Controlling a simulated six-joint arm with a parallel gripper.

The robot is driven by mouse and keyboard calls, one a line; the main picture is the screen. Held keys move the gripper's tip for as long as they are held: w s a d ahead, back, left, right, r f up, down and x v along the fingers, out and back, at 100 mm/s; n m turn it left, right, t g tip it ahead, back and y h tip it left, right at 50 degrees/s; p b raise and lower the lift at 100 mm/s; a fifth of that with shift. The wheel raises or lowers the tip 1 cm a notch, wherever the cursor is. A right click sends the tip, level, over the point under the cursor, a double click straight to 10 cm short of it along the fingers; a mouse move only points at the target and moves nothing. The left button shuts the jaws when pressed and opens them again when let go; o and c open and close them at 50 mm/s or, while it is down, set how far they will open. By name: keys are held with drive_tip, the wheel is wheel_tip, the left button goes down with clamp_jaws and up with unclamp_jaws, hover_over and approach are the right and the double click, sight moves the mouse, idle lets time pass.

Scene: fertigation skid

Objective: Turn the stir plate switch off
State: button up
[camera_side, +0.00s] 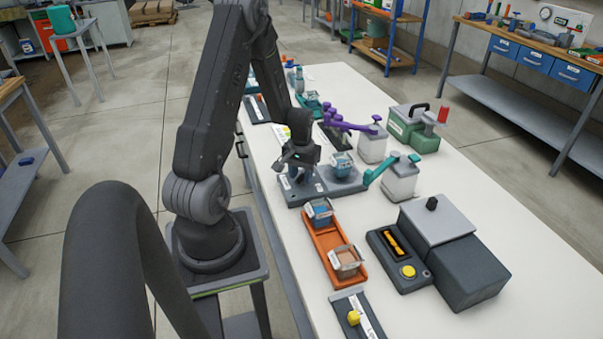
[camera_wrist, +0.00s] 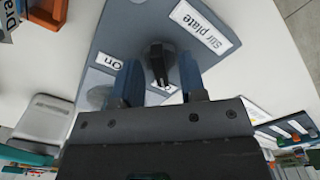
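The stir plate (camera_side: 318,190) is a grey slab on the white table, with a small clear container of blue contents (camera_side: 342,163) on it. In the wrist view its panel (camera_wrist: 140,25) carries a "Stir plate" label (camera_wrist: 200,26) and an "On" label (camera_wrist: 109,62). The switch (camera_wrist: 158,58) is a small dark knob or lever between these labels; another label behind it is mostly covered. My gripper (camera_wrist: 160,80) is open, with its two blue fingers on either side of the switch and visible gaps. I cannot tell whether they touch it. In the side view my gripper (camera_side: 298,158) hides the switch.
An orange tray (camera_side: 325,243) with two small containers lies in front of the stir plate. A grey box unit (camera_side: 465,270) with a yellow button stands at the right. The table's right side has free room.

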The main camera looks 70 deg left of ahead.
sight(301, 175)
drive_tip(key=shift+r, duration=0.1)
wheel_tip(301, 175, up, 14)
idle(0.5)
drive_tip(key=w+d+r+m+t, duration=0.1)
drive_tip(key=w+d+r+m, duration=0.1)
drive_tip(key=d+r, duration=0.45)
drive_tip(key=s+d+r+m+t, duration=0.1)
drive_tip(key=s+d+r+m, duration=0.1)
drive_tip(key=d, duration=0.5)
drive_tip(key=s+d+r+m+t, duration=0.2)
drive_tip(key=s+d, duration=0.1)
drive_tip(key=d, duration=0.5)
drive_tip(key=s+d+r+m+t, duration=0.1)
drive_tip(key=s+d+r+m, duration=0.1)
drive_tip(key=d, duration=0.5)
drive_tip(key=shift+s+d+r+m+t, duration=0.2)
drive_tip(key=shift+s+r+m+t, duration=0.15)
drive_tip(key=shift+s+m, duration=0.25)
